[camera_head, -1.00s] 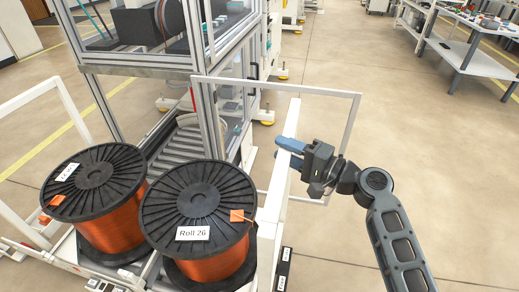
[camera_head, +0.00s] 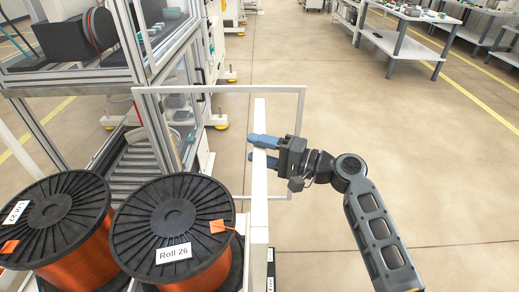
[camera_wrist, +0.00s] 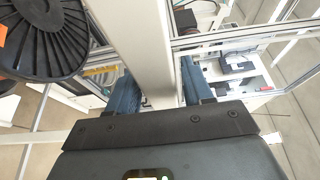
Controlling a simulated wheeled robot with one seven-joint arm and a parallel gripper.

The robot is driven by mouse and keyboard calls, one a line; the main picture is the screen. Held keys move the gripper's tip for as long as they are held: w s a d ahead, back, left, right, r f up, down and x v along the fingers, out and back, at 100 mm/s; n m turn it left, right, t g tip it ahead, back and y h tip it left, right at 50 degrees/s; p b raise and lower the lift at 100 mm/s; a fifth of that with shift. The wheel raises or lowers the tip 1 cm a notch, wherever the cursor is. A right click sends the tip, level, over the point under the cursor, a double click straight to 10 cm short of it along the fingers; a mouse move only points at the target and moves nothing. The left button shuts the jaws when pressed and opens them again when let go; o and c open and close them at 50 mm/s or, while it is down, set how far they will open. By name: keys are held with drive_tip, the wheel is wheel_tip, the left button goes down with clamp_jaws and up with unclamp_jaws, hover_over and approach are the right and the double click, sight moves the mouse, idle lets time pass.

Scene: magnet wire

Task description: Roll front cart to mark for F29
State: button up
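The cart carries two black-flanged spools of orange wire, one labelled Roll 26 (camera_head: 172,228). The other spool (camera_head: 58,222) stands to its left; its label is hard to read. A white upright rail (camera_head: 260,190) runs along the cart's right side. I see no floor mark that I can identify as F29's.
A framed machine (camera_head: 175,100) with a roller conveyor (camera_head: 133,170) stands just beyond the cart. A thin white frame (camera_head: 300,130) stands behind my gripper. Worktables (camera_head: 405,45) are at the back right. The floor on the right is clear.

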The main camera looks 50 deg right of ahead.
drive_tip(key=shift+o, duration=0.4)
drive_tip(key=shift+a, duration=0.1)
drive_tip(key=shift+s+f, duration=0.1)
drive_tip(key=shift+s, duration=0.4)
drive_tip(key=v, duration=0.7)
drive_tip(key=shift+b, duration=0.35)
drive_tip(key=w+a+n+g+y+b, duration=0.1)
drive_tip(key=w+a+n+g+y, duration=0.2)
drive_tip(key=w+y, duration=0.3)
drive_tip(key=shift+w+n+y+b, duration=0.35)
drive_tip(key=shift+w+n, duration=0.45)
drive_tip(key=shift+w, duration=0.55)
drive_tip(key=shift+a, duration=0.15)
drive_tip(key=shift+c, duration=0.3)
clamp_jaws()
